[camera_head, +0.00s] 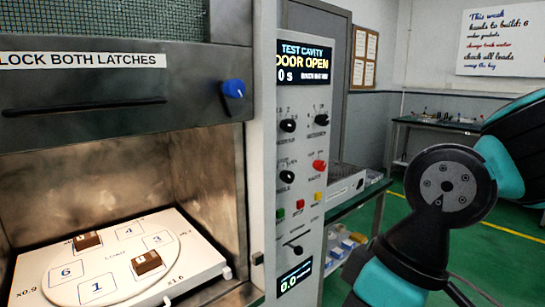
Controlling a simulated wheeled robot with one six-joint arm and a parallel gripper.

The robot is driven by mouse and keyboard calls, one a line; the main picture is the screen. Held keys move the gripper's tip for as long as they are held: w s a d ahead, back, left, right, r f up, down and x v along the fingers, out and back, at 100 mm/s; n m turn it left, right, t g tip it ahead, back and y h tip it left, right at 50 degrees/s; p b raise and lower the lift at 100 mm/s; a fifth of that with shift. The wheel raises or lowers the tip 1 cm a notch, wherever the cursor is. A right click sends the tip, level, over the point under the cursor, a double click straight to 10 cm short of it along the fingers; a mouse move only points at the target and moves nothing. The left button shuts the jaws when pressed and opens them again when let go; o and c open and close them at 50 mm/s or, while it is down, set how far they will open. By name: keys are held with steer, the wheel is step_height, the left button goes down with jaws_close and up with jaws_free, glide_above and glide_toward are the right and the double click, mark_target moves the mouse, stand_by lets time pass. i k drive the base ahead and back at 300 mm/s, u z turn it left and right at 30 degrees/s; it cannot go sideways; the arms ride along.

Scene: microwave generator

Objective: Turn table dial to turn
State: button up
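The control panel (307,220) stands upright right of the open test cavity. It carries black dials at upper left (288,125), upper right (321,119) and lower left (287,176), and a red knob (319,165). Their labels are too small to read, so I cannot tell which is the turntable dial or its setting. The white round turntable (118,263) lies inside the cavity with numbered squares and two brown blocks (147,262) on it. The panel's display (303,64) reads "TEST CAVITY DOOR OPEN". My gripper is not in view; my arm's links show at right, apart from the panel.
The raised door (120,110) with a blue knob (233,89) hangs over the cavity. Small coloured buttons (300,204) and a lower display (294,281) are on the panel. A green-topped bench (345,216) with bins stands behind it. Green floor shows at right.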

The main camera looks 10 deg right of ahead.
mark_target(288, 176)
steer(key=k, duration=1.1)
steer(key=z, duration=0.95)
steer(key=i, duration=0.85)
steer(key=u, duration=0.55)
steer(key=i, duration=0.75)
steer(key=u, duration=0.75)
